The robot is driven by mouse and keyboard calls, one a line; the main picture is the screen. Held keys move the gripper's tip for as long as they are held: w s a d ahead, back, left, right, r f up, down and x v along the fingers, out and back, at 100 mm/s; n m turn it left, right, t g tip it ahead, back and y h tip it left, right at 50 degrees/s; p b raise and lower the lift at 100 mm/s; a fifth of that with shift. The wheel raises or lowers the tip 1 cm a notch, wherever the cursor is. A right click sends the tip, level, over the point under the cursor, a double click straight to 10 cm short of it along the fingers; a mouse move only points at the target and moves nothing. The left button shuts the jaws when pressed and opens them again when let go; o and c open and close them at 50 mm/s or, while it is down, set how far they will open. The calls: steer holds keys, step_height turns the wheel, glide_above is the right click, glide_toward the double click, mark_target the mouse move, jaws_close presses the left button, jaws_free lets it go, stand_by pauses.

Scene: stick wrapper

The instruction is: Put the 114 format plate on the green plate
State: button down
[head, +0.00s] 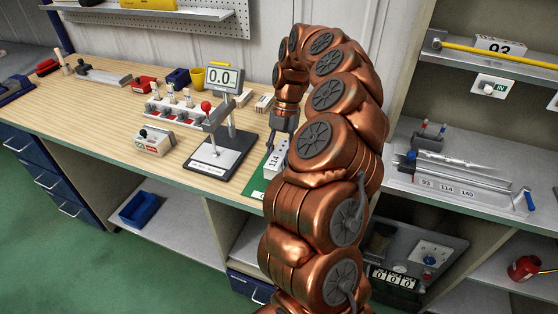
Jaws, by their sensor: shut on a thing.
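The 114 format plate (273,161) is a light grey block marked "114", seen near the front right of the wooden bench. My gripper (272,144) is at its upper part and shut on it. My arm hides much of the plate's right side. The green plate (258,192) shows only as a small green strip at the bench's front edge, just below the 114 plate. I cannot tell whether the two touch.
A gauge stand (216,157) reading "0.0" stands just left of my gripper. A small boxed device (153,142) and a rack with red parts (178,115) are further left. A right-hand shelf holds a tray (460,187) labelled 93, 114, 140.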

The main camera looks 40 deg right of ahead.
mark_target(282, 148)
steer(key=shift+f+p, duration=0.65)
steer(key=shift+f, duration=1.05)
steer(key=shift+f, duration=0.1)
steer(key=c, duration=0.7)
jaws_free()
steer(key=shift+o, duration=0.2)
steer(key=b+v, duration=0.2)
steer(key=v, duration=0.7)
steer(key=shift+r+b, duration=0.2)
steer(key=shift+b, duration=0.2)
steer(key=shift+p+v, duration=0.9)
steer(key=shift+v, duration=0.5)
steer(key=shift+a+r, duration=0.1)
